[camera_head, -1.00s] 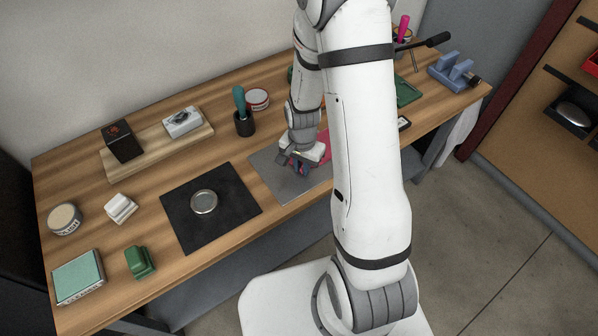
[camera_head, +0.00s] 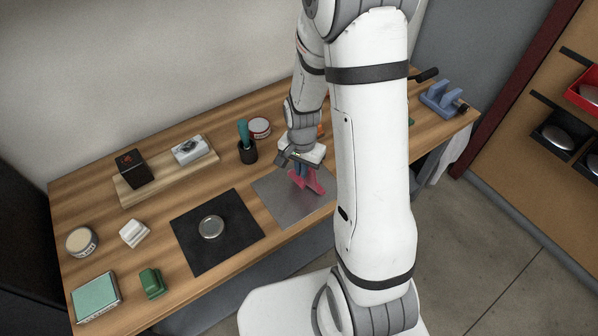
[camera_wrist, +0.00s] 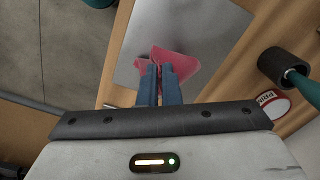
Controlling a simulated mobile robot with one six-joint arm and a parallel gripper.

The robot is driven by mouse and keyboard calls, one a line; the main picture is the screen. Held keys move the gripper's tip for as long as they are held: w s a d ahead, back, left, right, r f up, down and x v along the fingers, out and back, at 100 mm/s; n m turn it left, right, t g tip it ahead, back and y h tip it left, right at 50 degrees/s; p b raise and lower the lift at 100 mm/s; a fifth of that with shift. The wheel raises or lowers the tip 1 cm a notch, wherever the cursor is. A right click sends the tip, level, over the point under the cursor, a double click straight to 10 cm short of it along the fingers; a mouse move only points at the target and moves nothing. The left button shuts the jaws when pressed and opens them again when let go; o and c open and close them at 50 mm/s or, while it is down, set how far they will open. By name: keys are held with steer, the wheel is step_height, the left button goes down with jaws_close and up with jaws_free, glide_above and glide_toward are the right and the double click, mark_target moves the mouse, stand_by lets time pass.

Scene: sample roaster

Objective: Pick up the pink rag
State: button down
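The pink rag (camera_head: 309,183) hangs bunched below my gripper (camera_head: 300,170) in the head view, over the grey metal plate (camera_head: 283,206). In the wrist view, the rag (camera_wrist: 178,63) spreads out on both sides of the blue fingertips (camera_wrist: 159,72). The fingers are close together with rag pinched between them. The rag looks raised at the pinch; I cannot tell whether its lower edge still touches the plate. My own arm hides part of the bench to the right.
A dark cup with a teal-handled tool (camera_head: 247,150) and a red-rimmed tin (camera_head: 260,128) stand behind the plate. A black mat (camera_head: 190,240) with a round metal lid (camera_head: 211,227) lies to the left. The bench's front edge is close to the plate.

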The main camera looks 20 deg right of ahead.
steer(key=shift+f, duration=0.1)
step_height(320, 180, up, 9)
steer(key=p, duration=0.6)
